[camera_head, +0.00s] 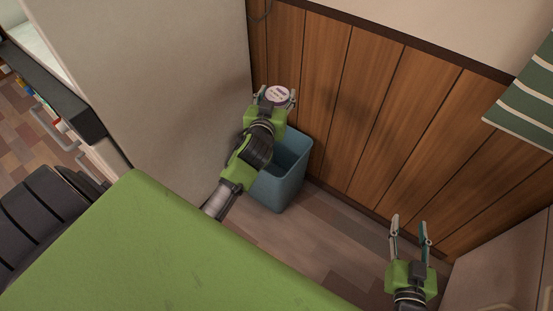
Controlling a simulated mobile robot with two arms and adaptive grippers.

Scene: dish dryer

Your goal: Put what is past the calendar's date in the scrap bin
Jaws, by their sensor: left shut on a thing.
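My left gripper (275,101) is shut on a small round tub (277,95) with a white lid that carries purple print; the print is too small to read. It holds the tub above the far side of the blue bin (288,185), near the wood-panelled wall. The bin stands on the floor, and my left arm hides part of its opening. I cannot see what is inside the bin. My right gripper (410,222) is open and empty at the lower right, apart from the bin. No calendar is in view.
The wood-panelled wall (370,120) runs close behind the bin. A pale wall or cabinet side (165,80) stands to its left. A green striped cloth (528,105) hangs at the upper right. Bare floor (310,230) lies between the bin and my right gripper.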

